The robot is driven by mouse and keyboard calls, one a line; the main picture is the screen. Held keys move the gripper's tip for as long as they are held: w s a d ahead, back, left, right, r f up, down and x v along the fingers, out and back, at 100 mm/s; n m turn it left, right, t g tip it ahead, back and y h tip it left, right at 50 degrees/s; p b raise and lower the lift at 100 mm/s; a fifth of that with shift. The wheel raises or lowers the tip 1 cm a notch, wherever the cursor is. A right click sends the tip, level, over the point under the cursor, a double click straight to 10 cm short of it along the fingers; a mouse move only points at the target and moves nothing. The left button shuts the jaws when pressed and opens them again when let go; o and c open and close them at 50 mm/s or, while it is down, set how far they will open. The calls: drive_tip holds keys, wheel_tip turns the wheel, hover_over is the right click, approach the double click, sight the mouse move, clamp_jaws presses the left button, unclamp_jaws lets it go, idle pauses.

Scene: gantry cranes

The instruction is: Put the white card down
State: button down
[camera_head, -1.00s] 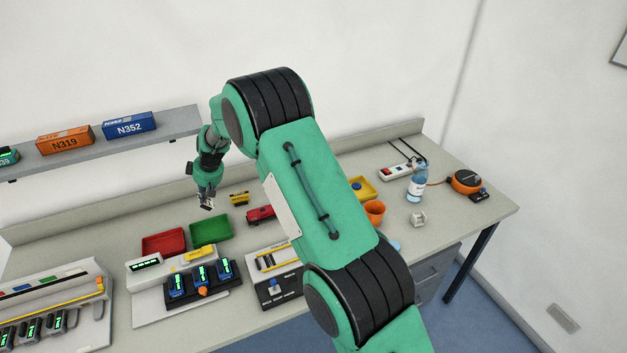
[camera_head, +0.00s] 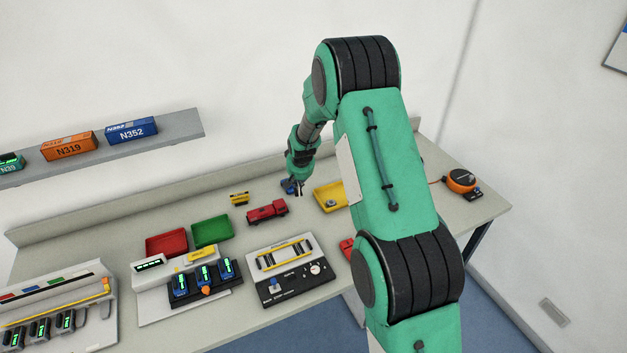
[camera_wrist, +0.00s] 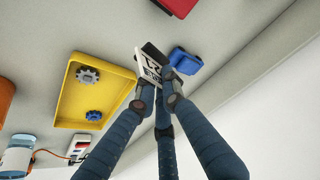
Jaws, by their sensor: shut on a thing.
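The white card (camera_wrist: 150,65) with black print is held tilted between the fingertips of my gripper (camera_wrist: 160,88) in the wrist view. A dark part lies close behind the card's upper edge. In the head view my gripper (camera_head: 298,188) hangs low over the back of the bench, between the red truck and the yellow tray. The card is too small to make out clearly there. Whether it touches the bench I cannot tell.
A blue object (camera_wrist: 184,61) is just right of the card. The yellow tray (camera_wrist: 72,105) with gears is at its left. A red truck (camera_head: 267,211), a small yellow vehicle (camera_head: 239,198), and red (camera_head: 166,243) and green (camera_head: 212,232) trays stand further left. Bare bench lies around them.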

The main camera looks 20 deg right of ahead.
drive_tip(key=s+d+f+m, duration=0.1)
drive_tip(key=s+d, duration=0.3)
drive_tip(key=d, duration=0.4)
drive_tip(key=shift+s+f+m+h, duration=0.2)
drive_tip(key=shift+f+m+h, duration=0.2)
drive_tip(key=shift+m, duration=0.1)
drive_tip(key=shift+w, duration=0.15)
drive_tip(key=w+d, duration=0.1)
drive_tip(key=w, duration=0.4)
drive_tip(key=w+d+f, duration=0.1)
drive_tip(key=w, duration=0.4)
drive_tip(key=w+d, duration=0.2)
drive_tip(key=w, duration=0.3)
drive_tip(key=shift+w+d+f, duration=0.1)
drive_tip(key=shift+f, duration=0.05)
drive_tip(key=shift+f, duration=1.8)
drive_tip(key=shift+f, duration=0.1)
drive_tip(key=c, duration=1.9)
unclamp_jaws()
drive_tip(key=shift+o, duration=0.2)
